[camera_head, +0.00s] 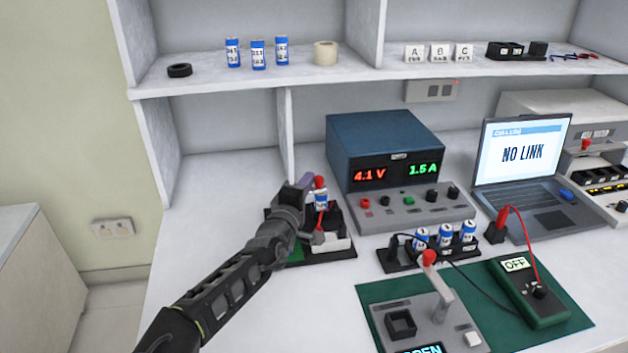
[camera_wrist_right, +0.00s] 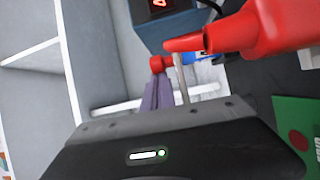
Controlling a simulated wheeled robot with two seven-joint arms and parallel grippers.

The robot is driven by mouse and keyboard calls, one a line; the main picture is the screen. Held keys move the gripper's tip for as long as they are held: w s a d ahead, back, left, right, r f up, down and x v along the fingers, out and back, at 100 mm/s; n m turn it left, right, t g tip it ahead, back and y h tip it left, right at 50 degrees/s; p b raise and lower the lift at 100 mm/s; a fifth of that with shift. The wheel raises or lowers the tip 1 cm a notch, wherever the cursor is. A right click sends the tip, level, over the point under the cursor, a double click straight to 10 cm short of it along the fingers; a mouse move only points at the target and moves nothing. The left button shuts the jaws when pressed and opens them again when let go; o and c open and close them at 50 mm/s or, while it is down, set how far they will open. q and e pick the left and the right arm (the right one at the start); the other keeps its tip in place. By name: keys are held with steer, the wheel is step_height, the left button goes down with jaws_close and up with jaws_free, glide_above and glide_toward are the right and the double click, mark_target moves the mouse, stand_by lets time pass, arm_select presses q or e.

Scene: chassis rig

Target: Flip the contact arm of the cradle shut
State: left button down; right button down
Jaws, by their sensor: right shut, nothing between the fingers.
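The cradle has a black base (camera_head: 340,253) and stands left of the blue power supply. A blue-and-white cell (camera_head: 321,200) stands upright in it. A red knob (camera_head: 320,182) shows just above the cell. In the right wrist view a thin grey rod (camera_wrist_right: 181,82) ends in a red knob (camera_wrist_right: 156,64) close to the fingers; it looks like the contact arm. How far it is swung is unclear. My right gripper (camera_head: 307,181) is shut and empty, beside the knob; its purplish fingers (camera_wrist_right: 156,95) show in the wrist view. It hides part of the cradle. My left gripper is out of view.
A large red part (camera_wrist_right: 255,30) is close to the wrist camera. The power supply (camera_head: 385,150) stands behind right. A cell rack (camera_head: 400,262) and a grey fixture with a red-tipped lever (camera_head: 440,295) stand to the right. The left bench is clear.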

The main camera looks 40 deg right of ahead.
steer(key=shift+a, duration=0.1)
steer(key=v, duration=0.7)
steer(key=shift+s+a+b, duration=0.15)
steer(key=shift+s+b, duration=0.15)
stand_by(0.5)
